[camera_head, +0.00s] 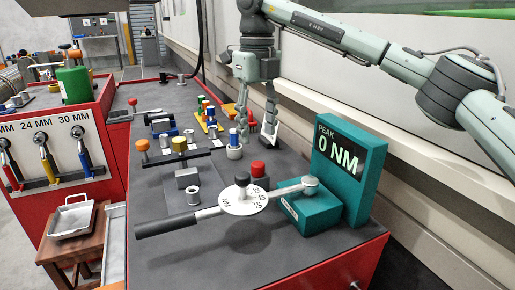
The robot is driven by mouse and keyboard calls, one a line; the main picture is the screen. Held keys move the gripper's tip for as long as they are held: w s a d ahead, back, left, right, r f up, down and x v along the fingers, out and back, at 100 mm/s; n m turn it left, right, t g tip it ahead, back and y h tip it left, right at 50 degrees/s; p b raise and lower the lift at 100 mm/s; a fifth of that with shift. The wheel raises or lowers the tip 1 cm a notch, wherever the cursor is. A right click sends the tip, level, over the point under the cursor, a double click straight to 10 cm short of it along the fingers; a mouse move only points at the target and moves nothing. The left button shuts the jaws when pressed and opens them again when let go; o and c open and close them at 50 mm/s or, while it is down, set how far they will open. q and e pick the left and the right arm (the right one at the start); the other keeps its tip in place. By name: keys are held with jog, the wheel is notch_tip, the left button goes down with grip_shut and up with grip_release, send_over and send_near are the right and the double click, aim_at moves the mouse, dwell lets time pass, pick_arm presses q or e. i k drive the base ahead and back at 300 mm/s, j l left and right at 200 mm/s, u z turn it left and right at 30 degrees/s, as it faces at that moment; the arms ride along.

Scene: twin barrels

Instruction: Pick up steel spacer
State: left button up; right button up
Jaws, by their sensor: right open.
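Several small steel-coloured cylindrical pieces lie on the dark bench top, and I cannot tell for sure which is the steel spacer. One short hollow one (193,196) stands in front of a grey block, left of the white dial. Another small one (189,135) stands farther back. A grey cylinder with a blue top (234,151) stands close to my right gripper. My right gripper (256,138) points down, open, its fingers spread beside and behind that blue-topped cylinder. Nothing shows between its fingertips. My left gripper does not show.
A torque wrench with a black handle (166,228) and white dial lies across the front, joined to a teal gauge (350,175) reading 0 NM. A red-and-black knob (258,172) stands behind the dial. The wall runs along the right. A wrench rack (60,150) stands left.

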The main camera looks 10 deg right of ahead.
aim_at(185, 178)
jog(key=k+j, duration=1.25)
